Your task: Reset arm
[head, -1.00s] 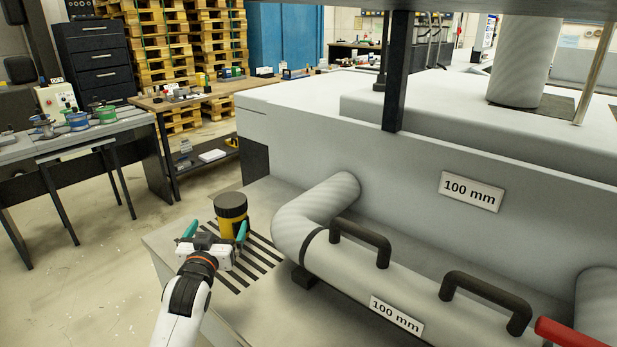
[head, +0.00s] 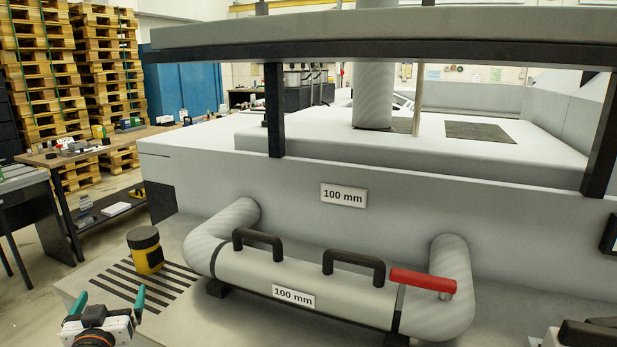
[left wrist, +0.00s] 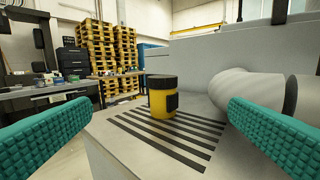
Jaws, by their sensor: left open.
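My left gripper (head: 109,299) is open and empty at the lower left of the head view, its two teal fingers spread wide. In the left wrist view the ridged fingers (left wrist: 160,112) stand at both sides with a gap between them. A yellow jar with a black lid (head: 146,255) stands upright on the striped black patch of the grey ledge. It also shows in the left wrist view (left wrist: 162,97), beyond the fingertips and apart from them.
A grey pipe with black handles (head: 310,285) and a red lever (head: 422,281) runs along the machine to the right of the jar. A work table (head: 60,155) and pallet stacks (head: 45,70) stand behind at left.

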